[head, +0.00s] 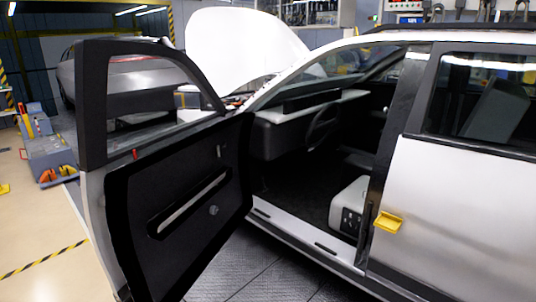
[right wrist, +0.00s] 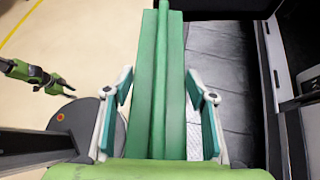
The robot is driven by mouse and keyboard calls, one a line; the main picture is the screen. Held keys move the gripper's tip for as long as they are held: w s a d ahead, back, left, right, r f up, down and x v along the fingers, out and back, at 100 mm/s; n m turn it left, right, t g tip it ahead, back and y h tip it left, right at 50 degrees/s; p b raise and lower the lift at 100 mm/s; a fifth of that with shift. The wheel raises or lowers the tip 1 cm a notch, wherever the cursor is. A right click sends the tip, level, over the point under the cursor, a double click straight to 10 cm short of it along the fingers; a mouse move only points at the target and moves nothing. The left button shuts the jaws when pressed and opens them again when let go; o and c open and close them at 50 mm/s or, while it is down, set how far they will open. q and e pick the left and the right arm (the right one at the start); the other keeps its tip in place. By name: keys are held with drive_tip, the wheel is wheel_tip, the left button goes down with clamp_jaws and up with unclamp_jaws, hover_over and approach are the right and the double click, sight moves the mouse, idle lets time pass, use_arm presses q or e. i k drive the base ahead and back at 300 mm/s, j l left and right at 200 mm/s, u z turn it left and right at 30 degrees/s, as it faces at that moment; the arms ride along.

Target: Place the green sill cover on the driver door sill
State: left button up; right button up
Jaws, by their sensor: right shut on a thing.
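The green sill cover (right wrist: 150,70) is a long ridged strip running up the middle of the right wrist view. My right gripper (right wrist: 158,82) is shut on it, with one finger at each long side. The driver door sill (head: 290,234) is the pale strip below the open doorway in the head view, with dark slots in it. What seems to be the same sill (right wrist: 272,100) runs along the right of the right wrist view, apart from the cover. My left gripper (right wrist: 52,82) appears small at the left there; its opening is unclear. Neither gripper shows in the head view.
The black-lined driver door (head: 185,210) stands wide open at left in the head view. The rear door (head: 450,195) is closed, with a yellow handle piece (head: 388,222). The driver seat (head: 350,205) is behind the sill. Dark floor tiles (head: 275,275) lie clear before the doorway.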

sight(300, 226)
drive_tip(key=i+j+z, duration=0.1)
drive_tip(key=i, duration=0.6)
drive_tip(key=i+j, duration=0.1)
drive_tip(key=i, duration=0.6)
drive_tip(key=i+j+z, duration=0.15)
drive_tip(key=i, duration=0.5)
